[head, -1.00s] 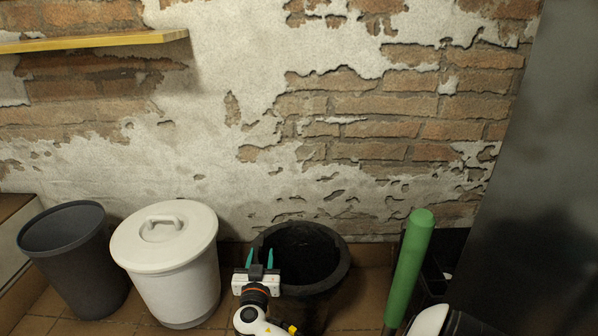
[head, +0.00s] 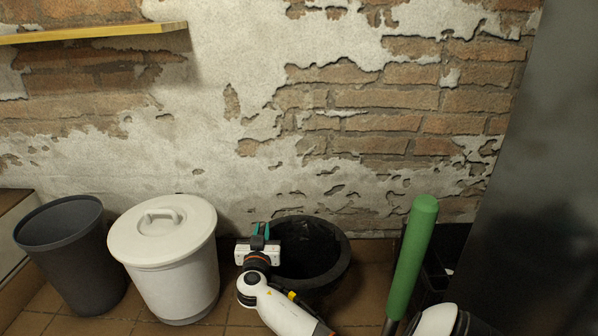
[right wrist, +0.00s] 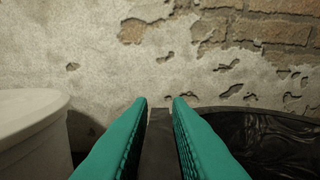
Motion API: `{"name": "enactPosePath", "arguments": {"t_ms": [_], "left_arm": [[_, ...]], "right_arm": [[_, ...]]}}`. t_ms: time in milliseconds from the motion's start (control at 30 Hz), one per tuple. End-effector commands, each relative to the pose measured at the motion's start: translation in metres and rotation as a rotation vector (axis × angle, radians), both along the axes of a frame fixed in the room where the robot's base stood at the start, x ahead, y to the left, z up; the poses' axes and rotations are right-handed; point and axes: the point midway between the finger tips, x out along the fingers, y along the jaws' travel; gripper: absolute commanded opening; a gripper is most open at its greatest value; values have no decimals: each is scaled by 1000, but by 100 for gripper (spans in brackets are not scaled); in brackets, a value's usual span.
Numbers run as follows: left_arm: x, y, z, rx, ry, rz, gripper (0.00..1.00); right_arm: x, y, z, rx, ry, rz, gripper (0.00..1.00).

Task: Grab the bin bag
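A shiny black bin bag (head: 305,243) lines the open dark bin (head: 342,270) right of centre. It also shows at the right edge of the right wrist view (right wrist: 265,143). My right gripper (head: 261,230) is at the left side of this bin's rim, fingers pointing towards the wall. In the right wrist view, a gap shows between its green fingertips (right wrist: 160,103), with a dark strip between the fingers. I cannot tell whether they touch this strip, or whether it is bag or rim. My left gripper is not in view.
A white lidded bin (head: 165,255) stands just left of my right gripper, with a dark grey bin (head: 70,255) beyond it. A green upright cylinder (head: 412,258) is at the right. A brick wall (head: 400,120) stands close behind; a wooden shelf (head: 90,33) is at upper left.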

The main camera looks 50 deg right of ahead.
Motion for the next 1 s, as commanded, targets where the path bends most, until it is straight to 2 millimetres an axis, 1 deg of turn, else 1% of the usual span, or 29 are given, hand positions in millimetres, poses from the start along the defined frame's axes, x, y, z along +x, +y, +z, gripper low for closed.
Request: {"name": "enactPosePath", "arguments": {"t_ms": [33, 100, 433, 567, 633, 700, 1000], "left_arm": [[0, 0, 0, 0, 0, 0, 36], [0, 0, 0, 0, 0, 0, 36], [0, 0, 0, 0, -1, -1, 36], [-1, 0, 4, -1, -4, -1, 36], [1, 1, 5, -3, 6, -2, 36], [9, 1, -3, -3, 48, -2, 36], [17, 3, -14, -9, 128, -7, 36]], "right_arm": [[0, 0, 0, 0, 0, 0, 9], [0, 0, 0, 0, 0, 0, 0], [0, 0, 1, 0, 0, 0, 0], [0, 0, 8, 1, -1, 0, 0], [0, 0, 16, 1, -2, 0, 0], [0, 0, 28, 0, -2, 0, 0], [0, 0, 77, 1, -3, -1, 0]]}}
